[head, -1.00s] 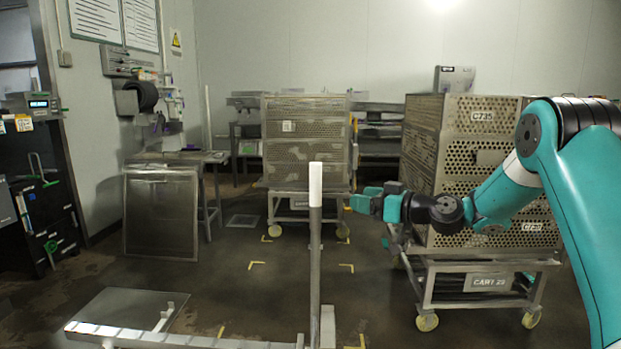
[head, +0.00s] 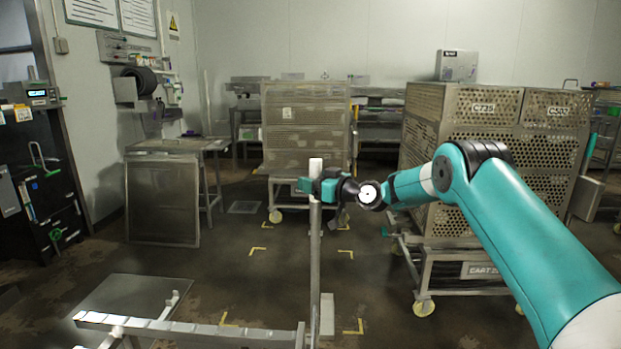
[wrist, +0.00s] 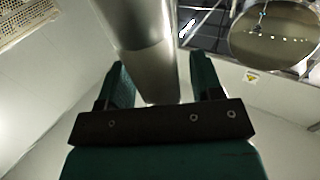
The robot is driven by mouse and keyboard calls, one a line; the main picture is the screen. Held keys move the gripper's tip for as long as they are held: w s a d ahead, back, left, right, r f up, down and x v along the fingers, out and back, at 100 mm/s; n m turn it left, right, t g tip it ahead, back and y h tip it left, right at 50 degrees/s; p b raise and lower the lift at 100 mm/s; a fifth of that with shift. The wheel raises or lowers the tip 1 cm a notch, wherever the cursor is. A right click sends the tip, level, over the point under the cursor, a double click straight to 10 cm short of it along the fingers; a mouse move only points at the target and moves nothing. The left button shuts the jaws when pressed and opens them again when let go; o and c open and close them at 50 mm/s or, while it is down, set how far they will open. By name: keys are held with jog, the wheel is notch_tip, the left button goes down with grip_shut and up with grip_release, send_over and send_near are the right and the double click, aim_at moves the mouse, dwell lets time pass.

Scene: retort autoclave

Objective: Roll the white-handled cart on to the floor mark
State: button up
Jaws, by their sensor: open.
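The white-handled cart is in the near foreground of the head view. Its low metal frame (head: 200,330) runs along the bottom edge, and an upright post (head: 315,260) with a white top (head: 316,164) rises from its right end. My gripper (head: 308,186) is at the post just below the white top. In the wrist view, the metal post (wrist: 145,50) stands between the two open fingers (wrist: 160,78); I cannot tell whether they touch it. The floor mark shows as yellow corner brackets (head: 258,251) on the floor behind the cart frame.
A perforated crate on a cart (head: 465,270) stands close on the right. Another crate cart (head: 305,125) stands behind the mark. A metal table (head: 175,146) with a leaning panel (head: 162,203) is at left. The floor inside the brackets looks clear.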

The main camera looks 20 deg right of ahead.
jog(key=shift+w+a, duration=0.3)
jog(key=shift+c, duration=0.4)
